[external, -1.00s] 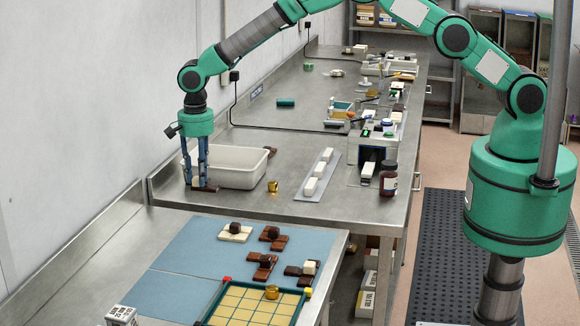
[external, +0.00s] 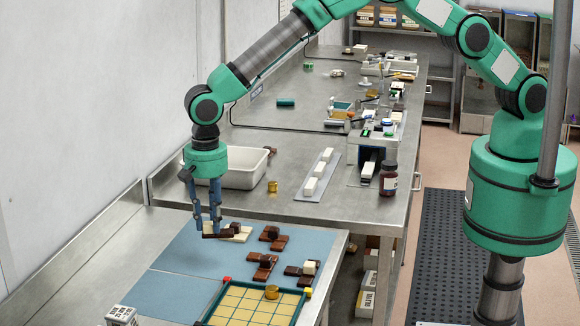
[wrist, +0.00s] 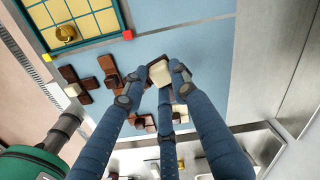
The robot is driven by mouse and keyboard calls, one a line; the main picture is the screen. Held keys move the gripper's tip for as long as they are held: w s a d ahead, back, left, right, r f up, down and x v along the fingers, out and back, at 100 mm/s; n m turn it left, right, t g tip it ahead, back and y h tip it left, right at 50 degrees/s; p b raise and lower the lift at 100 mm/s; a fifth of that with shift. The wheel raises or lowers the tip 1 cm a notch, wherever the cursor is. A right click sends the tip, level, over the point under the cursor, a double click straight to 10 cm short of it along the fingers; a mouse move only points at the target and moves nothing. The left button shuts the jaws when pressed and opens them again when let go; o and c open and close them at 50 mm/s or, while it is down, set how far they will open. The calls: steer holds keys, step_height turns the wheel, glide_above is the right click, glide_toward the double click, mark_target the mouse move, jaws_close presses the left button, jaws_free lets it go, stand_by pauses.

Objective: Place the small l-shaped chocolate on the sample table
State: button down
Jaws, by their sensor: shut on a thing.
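My gripper (external: 214,232) points down and is shut on a dark brown chocolate piece (external: 216,236), low over the near bench's blue mat (external: 180,256). In the wrist view my gripper (wrist: 158,80) has a cream block (wrist: 160,74) and dark brown beside it between the fingertips. Fingers hide much of the held piece, so I cannot tell its full shape or whether it touches the mat. Right behind it in the external view is a cream piece with a dark brown cube (external: 236,229), partly hidden.
Brown pieces (external: 272,238) (external: 262,266) and a dark piece with a cream cube (external: 301,270) lie on the mat. A teal-edged tray (external: 256,302) is at the front. A white tub (external: 237,178) stands on the bench behind. The mat's left half is clear.

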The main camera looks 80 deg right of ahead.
stand_by(0.4)
steer(key=shift+s+n+b, duration=0.15)
steer(key=shift+s+n, duration=0.1)
steer(key=shift+n, duration=1.1)
steer(key=shift+s+n+b, duration=0.15)
steer(key=shift+s+n, duration=0.1)
steer(key=shift+n, duration=1.1)
steer(key=shift+f, duration=2.9)
steer(key=shift+f+p, duration=0.45)
steer(key=shift+f, duration=1.65)
steer(key=shift+f, duration=0.15)
steer(key=c, duration=1.4)
jaws_free()
